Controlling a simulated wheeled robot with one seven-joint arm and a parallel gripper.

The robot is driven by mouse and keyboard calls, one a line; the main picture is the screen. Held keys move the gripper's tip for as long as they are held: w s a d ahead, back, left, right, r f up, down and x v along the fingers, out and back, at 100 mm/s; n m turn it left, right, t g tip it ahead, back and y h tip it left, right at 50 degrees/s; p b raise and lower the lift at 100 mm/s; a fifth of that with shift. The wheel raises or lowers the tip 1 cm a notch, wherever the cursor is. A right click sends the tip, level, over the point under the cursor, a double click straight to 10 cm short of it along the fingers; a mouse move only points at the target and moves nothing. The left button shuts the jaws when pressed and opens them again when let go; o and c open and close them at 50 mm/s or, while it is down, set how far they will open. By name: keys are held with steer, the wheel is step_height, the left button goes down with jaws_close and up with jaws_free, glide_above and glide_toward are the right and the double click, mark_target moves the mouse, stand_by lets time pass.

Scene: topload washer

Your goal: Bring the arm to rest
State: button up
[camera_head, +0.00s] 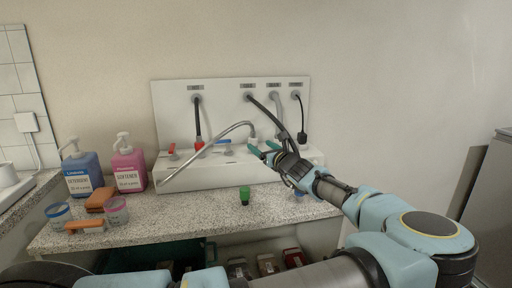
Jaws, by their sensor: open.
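My gripper (264,151) is at the end of my arm, which reaches in from the lower right. Its green-tipped fingers are apart and point left, in front of the white panel (225,100) with hoses. I see nothing held between the fingers. The gripper overlaps the right part of the white ledge (188,180) in the picture; whether it touches the ledge or a hose I cannot tell. A small green object (244,195) stands on the speckled counter (190,212), below and left of the gripper.
A blue bottle (82,175) and a pink bottle (129,168) stand on the counter at left, near small cups and an orange brush (85,226). A bent metal tube (205,148) rises left of the gripper. Bare counter lies in the middle. A grey appliance (490,210) stands far right.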

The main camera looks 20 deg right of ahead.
steer(key=shift+s, duration=0.4)
